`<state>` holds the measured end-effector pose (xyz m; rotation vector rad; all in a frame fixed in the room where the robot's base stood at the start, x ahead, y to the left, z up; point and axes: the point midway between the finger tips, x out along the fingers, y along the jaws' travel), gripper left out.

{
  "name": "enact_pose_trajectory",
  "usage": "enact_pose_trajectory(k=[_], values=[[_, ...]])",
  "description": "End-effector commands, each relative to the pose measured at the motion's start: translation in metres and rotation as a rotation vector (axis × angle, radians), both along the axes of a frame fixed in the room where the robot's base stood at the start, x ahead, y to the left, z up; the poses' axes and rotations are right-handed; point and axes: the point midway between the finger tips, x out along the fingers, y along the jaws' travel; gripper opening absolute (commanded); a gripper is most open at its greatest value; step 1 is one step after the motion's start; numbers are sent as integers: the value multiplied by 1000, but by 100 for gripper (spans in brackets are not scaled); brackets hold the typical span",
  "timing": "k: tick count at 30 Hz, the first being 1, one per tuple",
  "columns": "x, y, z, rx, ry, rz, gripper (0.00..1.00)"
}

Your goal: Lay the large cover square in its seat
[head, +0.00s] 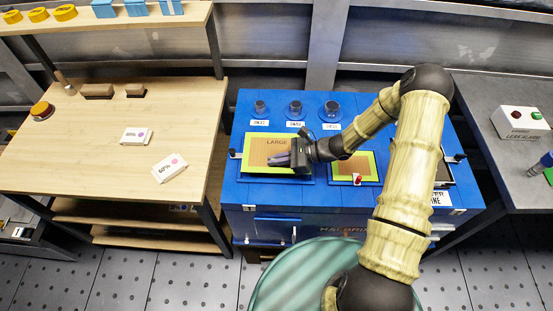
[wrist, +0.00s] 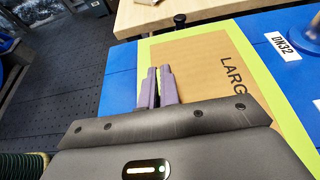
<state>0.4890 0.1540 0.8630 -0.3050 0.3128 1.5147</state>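A tan panel marked LARGE (head: 262,147), with a yellow-green border, lies at the left of the blue bench top. It looks flat and roughly square to the bench. I cannot tell whether this is the large cover or the marked seat. The panel (wrist: 205,55) also fills the middle of the wrist view. My gripper (head: 279,160) is low over the panel's lower right part in the head view. Its two purple fingers (wrist: 158,87) are close together over the panel's border, with nothing clear between them. The gripper body hides part of the panel.
A smaller yellow-green-bordered panel (head: 343,166) with a red knob (head: 358,179) is to the right. Several dark round fittings stand along the back, one near the DN32 label (wrist: 282,44). A wooden table (head: 190,110) is left; a grey table (head: 500,95) is right.

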Motion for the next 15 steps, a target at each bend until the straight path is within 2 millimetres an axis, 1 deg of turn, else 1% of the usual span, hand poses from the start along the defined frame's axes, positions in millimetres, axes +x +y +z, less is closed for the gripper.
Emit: enact_pose_trajectory(k=[8, 15], values=[[0, 0, 0, 1, 0, 0, 0], [0, 0, -6, 1, 0, 0, 0]])
